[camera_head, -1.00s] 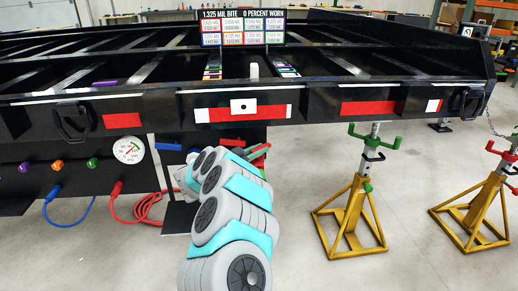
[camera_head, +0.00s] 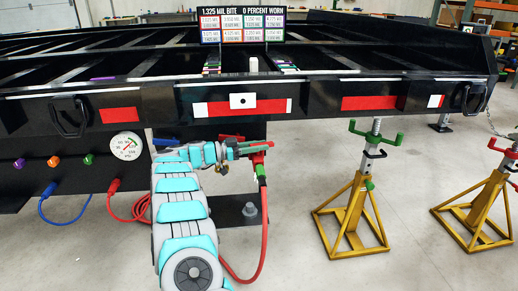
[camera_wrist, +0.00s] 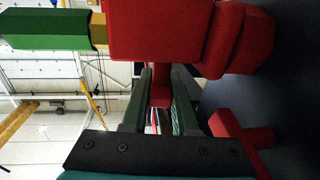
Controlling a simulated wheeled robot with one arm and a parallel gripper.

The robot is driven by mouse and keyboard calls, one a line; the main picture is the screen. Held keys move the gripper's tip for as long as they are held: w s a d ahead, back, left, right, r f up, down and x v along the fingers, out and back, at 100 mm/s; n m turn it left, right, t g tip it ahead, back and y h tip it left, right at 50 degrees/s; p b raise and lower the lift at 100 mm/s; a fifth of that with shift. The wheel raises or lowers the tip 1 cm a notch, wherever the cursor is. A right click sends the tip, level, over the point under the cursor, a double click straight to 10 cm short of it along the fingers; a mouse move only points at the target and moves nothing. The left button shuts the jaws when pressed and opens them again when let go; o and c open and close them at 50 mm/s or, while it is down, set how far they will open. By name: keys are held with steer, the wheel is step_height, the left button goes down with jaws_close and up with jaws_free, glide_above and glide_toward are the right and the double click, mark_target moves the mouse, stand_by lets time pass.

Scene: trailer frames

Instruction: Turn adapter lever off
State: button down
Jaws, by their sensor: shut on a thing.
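The red adapter (camera_head: 258,158) is under the trailer's front edge, right of my wrist in the head view. A green fitting (camera_head: 261,172) with a red hose (camera_head: 266,225) hangs below it. In the wrist view the adapter is a large red block (camera_wrist: 160,35), with a green part (camera_wrist: 45,28) at its left. My gripper (camera_head: 257,147) reaches it from the left. In the wrist view the dark green fingers of my gripper (camera_wrist: 161,92) are shut on a narrow red piece, apparently the adapter lever (camera_wrist: 160,78). The fingers partly hide the lever.
The black trailer frame (camera_head: 350,85) spans above my arm. Yellow jack stands (camera_head: 352,215) are on the floor at right. A pressure gauge (camera_head: 127,146), coloured knobs and blue and red hoses are at left. A dark plate with a bolt (camera_head: 249,212) lies below the adapter.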

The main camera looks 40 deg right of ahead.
steer(key=shift+g, duration=0.3)
steer(key=c, duration=0.7)
jaws_free()
steer(key=shift+b+v, duration=0.35)
steer(key=shift+v, duration=3.5)
steer(key=shift+r, duration=0.1)
